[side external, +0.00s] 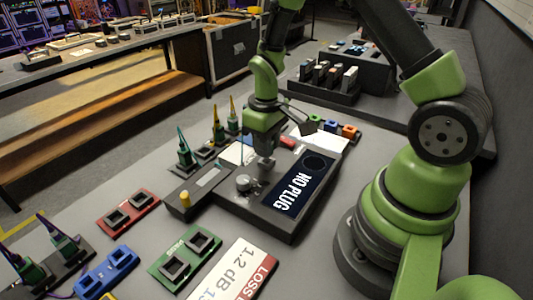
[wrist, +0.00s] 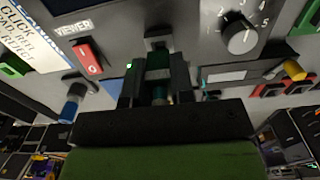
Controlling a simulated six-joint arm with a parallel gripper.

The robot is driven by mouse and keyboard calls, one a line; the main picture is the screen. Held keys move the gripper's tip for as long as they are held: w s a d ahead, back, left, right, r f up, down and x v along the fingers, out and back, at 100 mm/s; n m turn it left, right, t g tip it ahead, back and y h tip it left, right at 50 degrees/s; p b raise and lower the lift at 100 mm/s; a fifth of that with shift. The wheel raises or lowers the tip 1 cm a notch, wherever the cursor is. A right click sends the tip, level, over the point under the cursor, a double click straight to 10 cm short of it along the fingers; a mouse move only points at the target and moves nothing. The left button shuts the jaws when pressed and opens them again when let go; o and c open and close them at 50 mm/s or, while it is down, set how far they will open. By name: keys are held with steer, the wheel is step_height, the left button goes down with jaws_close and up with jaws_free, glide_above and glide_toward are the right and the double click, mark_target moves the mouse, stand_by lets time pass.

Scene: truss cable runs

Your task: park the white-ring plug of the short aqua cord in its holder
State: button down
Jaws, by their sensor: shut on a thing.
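My gripper (side external: 265,160) points down at the far edge of the grey tester box (side external: 262,222). In the wrist view my gripper (wrist: 155,88) is shut on a dark green plug (wrist: 158,60), with a bit of teal cord below it. The plug's end is close to a grey square fitting on the tester's face; I cannot tell whether it touches it. The tester's screen (side external: 296,190) reads "NO PLUG". No white ring can be made out on the held plug. A green plug with a teal cord (side external: 185,153) stands upright left of the tester. Which holder belongs to the aqua cord is unclear.
Red (side external: 128,211), blue (side external: 106,273) and green (side external: 184,256) two-socket holders look empty. More upright plugs (side external: 62,238) stand at the lower left. A knob (wrist: 238,35) and red switch (wrist: 88,58) flank my gripper. A loss card (side external: 235,272) lies in front.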

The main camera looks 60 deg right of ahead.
steer(key=shift+r, duration=1.45)
steer(key=shift+w+a, duration=1.2)
steer(key=shift+w, duration=7.5)
steer(key=shift+f, duration=3)
steer(key=shift+f, duration=0.8)
steer(key=c, duration=0.9)
jaws_free()
